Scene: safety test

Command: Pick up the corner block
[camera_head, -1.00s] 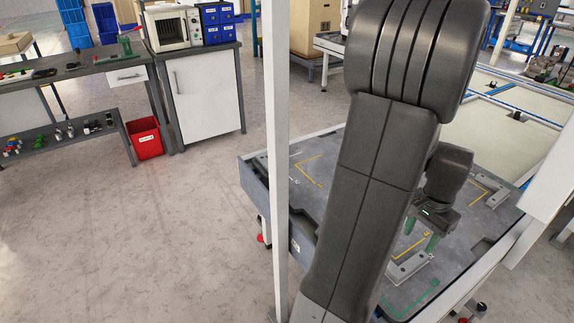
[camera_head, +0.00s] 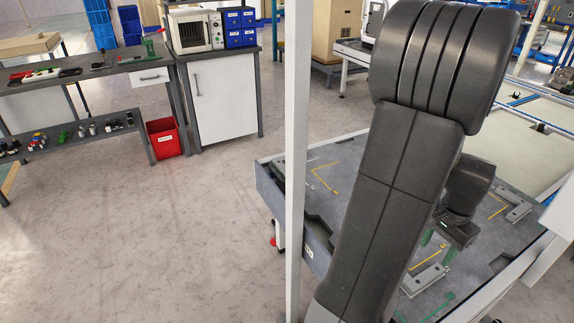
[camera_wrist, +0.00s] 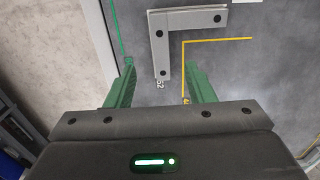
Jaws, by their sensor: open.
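The corner block is a light grey L-shaped piece with dark holes. It lies flat on the dark grey table top, where it shows in the wrist view (camera_wrist: 160,45) and in the head view (camera_head: 424,279). My gripper (camera_wrist: 160,68) has two green fingers, apart with nothing between them. In the wrist view the block's lower leg points down into the gap between the fingertips, and its other leg runs right. The gripper also shows in the head view (camera_head: 436,247), over the table close to the block. I cannot tell its height above the block.
Another grey block (camera_head: 516,211) lies farther right on the table (camera_head: 335,190), among yellow and green corner markings. A white post (camera_head: 296,160) stands at the table's left. My arm hides much of the table. A workbench, a red bin (camera_head: 164,139) and open floor are left.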

